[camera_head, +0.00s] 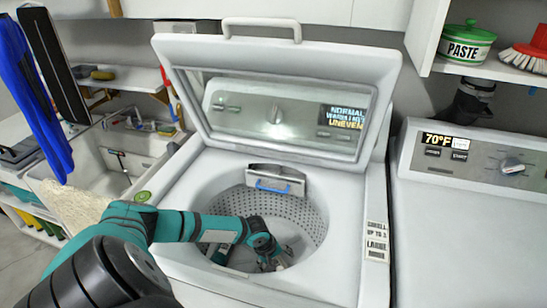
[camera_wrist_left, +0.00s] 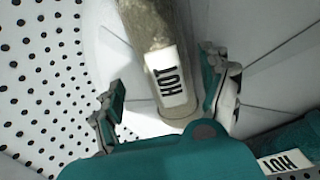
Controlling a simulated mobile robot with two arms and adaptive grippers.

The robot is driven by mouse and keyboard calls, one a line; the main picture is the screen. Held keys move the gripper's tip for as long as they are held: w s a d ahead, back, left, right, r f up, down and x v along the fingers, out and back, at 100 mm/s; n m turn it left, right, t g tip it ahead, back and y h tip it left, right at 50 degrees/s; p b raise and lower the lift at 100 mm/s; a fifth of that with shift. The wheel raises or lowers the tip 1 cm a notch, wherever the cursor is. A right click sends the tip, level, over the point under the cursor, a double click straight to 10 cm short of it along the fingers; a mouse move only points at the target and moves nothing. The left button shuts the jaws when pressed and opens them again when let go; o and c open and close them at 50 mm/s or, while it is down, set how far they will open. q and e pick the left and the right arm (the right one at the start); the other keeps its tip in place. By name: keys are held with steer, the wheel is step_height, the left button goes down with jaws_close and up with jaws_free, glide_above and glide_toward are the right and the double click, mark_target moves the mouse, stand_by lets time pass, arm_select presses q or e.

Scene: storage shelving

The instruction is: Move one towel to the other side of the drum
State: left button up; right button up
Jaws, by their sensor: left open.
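The washer's drum (camera_head: 302,212) has a perforated metal wall and stands open under a raised lid. My left arm reaches down into it. My left gripper (camera_head: 272,257) is inside the drum, near its floor. In the left wrist view the left gripper (camera_wrist_left: 165,80) has its fingers apart. Between and beyond them lies a long beige, rough-textured thing (camera_wrist_left: 148,22) with a white HOT label, perhaps a towel. A dark teal, cloth-like thing (camera_wrist_left: 265,140) with another HOT label shows at the lower right, partly cut off. Whether either finger touches anything is unclear. My right gripper is out of view.
The raised lid (camera_head: 275,38) stands behind the opening. A blue-handled tray (camera_head: 275,180) sits at the drum's back rim. A second machine (camera_head: 475,220) stands at right, below a shelf with a paste tin (camera_head: 466,43) and a red brush (camera_head: 527,53). A sink (camera_head: 125,150) is at left.

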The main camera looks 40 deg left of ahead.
arm_select(q)
steer(key=v, duration=1.2)
steer(key=shift+r+p, duration=0.3)
steer(key=shift+p, duration=0.15)
steer(key=shift+a, duration=0.1)
